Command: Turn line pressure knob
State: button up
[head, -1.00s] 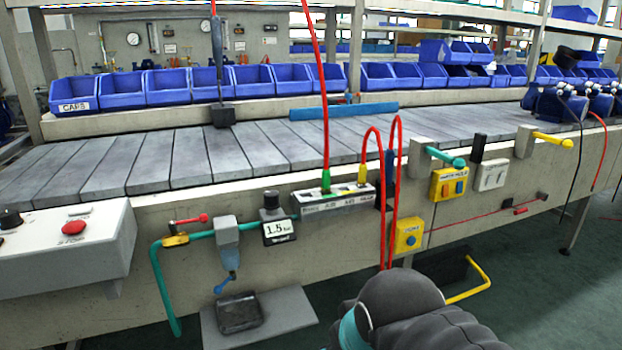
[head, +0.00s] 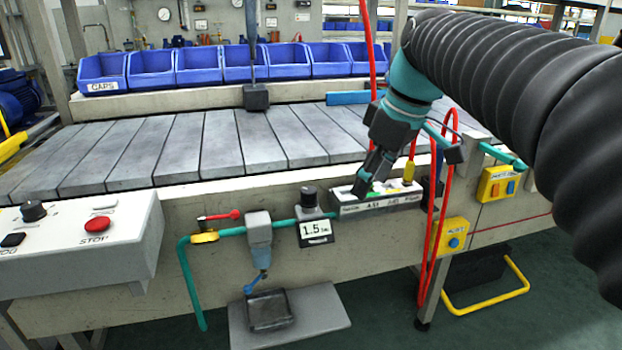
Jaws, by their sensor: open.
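The pressure regulator's black knob (head: 308,196) stands upright on top of the regulator, above its white "1.5 bar" display (head: 316,230). The regulator sits on the front rail of the line, at the end of a green pipe. My gripper (head: 371,177) is open and empty. It points down and to the left, to the right of the knob and apart from it. In the picture its fingers lie over the white air manifold (head: 380,200) and hide part of it; I cannot tell the gap between them.
A green pipe with a red-handled valve (head: 220,215) and a grey filter (head: 258,228) lie left of the regulator. Red hoses (head: 446,200) hang right of my gripper. A control box with a red stop button (head: 97,224) is at the left. The slatted conveyor (head: 180,145) lies behind.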

aim_at(309, 190)
jog(key=w+a+r+n+g+y, duration=0.1)
jog(key=w+a+r+n+g, duration=0.1)
jog(key=w+n, duration=0.35)
jog(key=w+a+r+n+g+y, duration=0.1)
jog(key=w+a+r+n, duration=0.25)
jog(key=w, duration=0.35)
jog(key=shift+n, duration=0.5)
jog(key=b+x, duration=0.1)
jog(key=x, duration=0.3)
jog(key=b+x, duration=0.1)
jog(key=x, duration=0.4)
jog(key=d+b+x, duration=0.1)
jog(key=x, duration=0.4)
jog(key=shift+s+f, duration=0.25)
jog(key=c, duration=1.1)
